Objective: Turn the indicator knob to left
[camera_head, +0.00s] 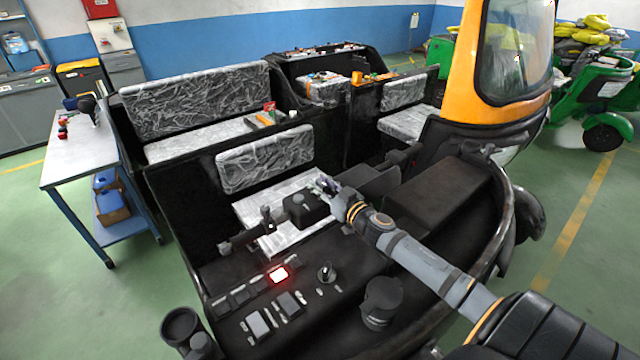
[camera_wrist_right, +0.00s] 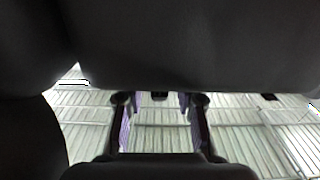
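A small black rotary knob (camera_head: 326,272) with a pale mark stands on the dark control panel (camera_head: 345,255) of the rickshaw, right of a lit red button (camera_head: 278,274). I take it as the indicator knob; its label is too small to read. My right arm comes in from the lower right. My right gripper (camera_head: 324,185) is beyond the knob, above the panel's far edge, and apart from the knob. In the right wrist view the two fingers of my right gripper (camera_wrist_right: 160,120) are spread, with no object visibly held between them. My left gripper is not in view.
Several dark switches (camera_head: 258,324) lie on the panel's near left. A black cylinder (camera_head: 381,300) stands right of the knob. A dark handlebar (camera_head: 245,235) and box (camera_head: 305,208) rise beyond it. A white table (camera_head: 80,155) stands at left. The green floor at left is open.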

